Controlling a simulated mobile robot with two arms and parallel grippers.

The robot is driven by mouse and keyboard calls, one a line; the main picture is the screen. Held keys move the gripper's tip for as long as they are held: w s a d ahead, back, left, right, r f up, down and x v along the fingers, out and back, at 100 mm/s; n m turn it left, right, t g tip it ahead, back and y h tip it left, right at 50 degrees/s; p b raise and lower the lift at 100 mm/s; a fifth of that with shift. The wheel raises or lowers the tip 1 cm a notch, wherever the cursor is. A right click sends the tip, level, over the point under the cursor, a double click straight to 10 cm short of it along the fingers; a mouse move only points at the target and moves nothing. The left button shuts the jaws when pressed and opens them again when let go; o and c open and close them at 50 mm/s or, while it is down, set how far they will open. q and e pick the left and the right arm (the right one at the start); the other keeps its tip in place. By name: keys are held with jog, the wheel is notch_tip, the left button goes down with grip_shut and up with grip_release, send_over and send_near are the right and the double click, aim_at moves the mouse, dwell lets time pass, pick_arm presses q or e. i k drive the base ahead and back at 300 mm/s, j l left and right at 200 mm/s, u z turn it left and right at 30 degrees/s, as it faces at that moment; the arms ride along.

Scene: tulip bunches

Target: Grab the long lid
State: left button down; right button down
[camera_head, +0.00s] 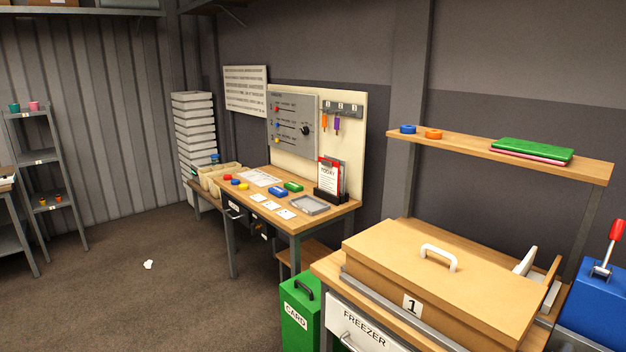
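A long tan wooden lid (425,277) with a white arched handle (439,257) on top lies on the wooden bench at the lower right. It looks like the long lid, and a white label with the number 1 (412,306) is on its front side. A grey metal strip runs along its front edge, and what is under it is hidden. Neither of my grippers is in view, and nothing touches the lid.
A shelf (480,152) with blue and orange rolls and a green item hangs behind the lid. A blue box with a red-handled lever (605,270) stands to its right. A green CARD bin (297,320) stands left. Open floor (170,285) lies further left.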

aim_at(499, 303)
jog(key=z, duration=0.9)
jog(key=i+j+z, duration=0.2)
jog(key=j+z, duration=0.25)
jog(key=i+j+z, duration=0.15)
jog(key=j+z, duration=0.3)
jog(key=i+j+z, duration=0.1)
jog(key=j+z, duration=0.75)
